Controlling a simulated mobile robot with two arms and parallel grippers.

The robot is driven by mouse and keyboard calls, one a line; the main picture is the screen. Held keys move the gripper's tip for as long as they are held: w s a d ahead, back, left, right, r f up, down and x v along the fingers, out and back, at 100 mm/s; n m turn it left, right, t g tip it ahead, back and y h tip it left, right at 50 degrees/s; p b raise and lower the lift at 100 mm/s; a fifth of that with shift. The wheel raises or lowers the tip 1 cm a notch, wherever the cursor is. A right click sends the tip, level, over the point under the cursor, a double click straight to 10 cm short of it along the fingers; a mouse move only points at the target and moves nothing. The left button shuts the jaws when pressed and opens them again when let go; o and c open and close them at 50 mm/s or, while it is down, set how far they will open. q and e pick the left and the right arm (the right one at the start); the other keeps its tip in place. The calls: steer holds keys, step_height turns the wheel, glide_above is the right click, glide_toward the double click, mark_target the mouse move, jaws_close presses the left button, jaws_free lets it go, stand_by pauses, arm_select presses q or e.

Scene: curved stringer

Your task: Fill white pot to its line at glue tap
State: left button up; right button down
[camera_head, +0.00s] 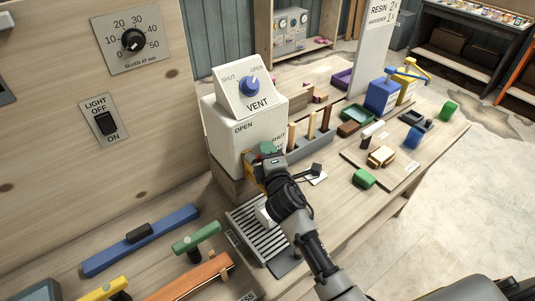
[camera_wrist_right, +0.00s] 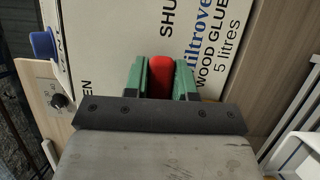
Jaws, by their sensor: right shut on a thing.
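The white glue container (camera_head: 228,136) stands on a wooden block, with OPEN and SHUT marked on its front. My right gripper (camera_head: 266,152) is at its front face. In the right wrist view its green fingers (camera_wrist_right: 160,78) are shut on the red tap handle (camera_wrist_right: 160,76), beside the wood glue label. A white object, probably the white pot (camera_head: 264,217), sits on the slatted drip tray (camera_head: 250,238) below, mostly hidden by my right arm. Its line and glue level cannot be seen. My left gripper is not in view.
A blue vent knob (camera_head: 249,86) tops the container. A rack of wooden-handled tools (camera_head: 311,135) stands to its right. A blue clamp (camera_head: 140,240) and a green-handled tool (camera_head: 197,238) lie at front left. Blue and yellow bottles (camera_head: 382,96) stand further right.

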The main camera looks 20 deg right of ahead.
steer(key=n+b, duration=0.1)
steer(key=r+n+t+b, duration=0.1)
steer(key=n, duration=0.1)
steer(key=shift+a+b, duration=0.1)
steer(key=shift+b, duration=0.3)
steer(key=shift+s+a+r+n+t+y+b, duration=0.15)
steer(key=shift+r+n+t+y+b, duration=0.2)
steer(key=shift+n, duration=0.5)
steer(key=shift+a+r+n+t+y+b, duration=0.15)
steer(key=shift+n+b, duration=0.25)
steer(key=shift+n, duration=0.5)
steer(key=shift+s+a+r+n+t+y+b, duration=0.1)
steer(key=shift+r+n+t+y+b, duration=0.2)
steer(key=shift+n, duration=0.55)
steer(key=c, duration=0.9)
jaws_free()
steer(key=b+v, duration=0.3)
steer(key=v, duration=0.7)
steer(key=shift+s+f, duration=0.1)
steer(key=shift+s, duration=0.25)
steer(key=shift+c, duration=0.4)
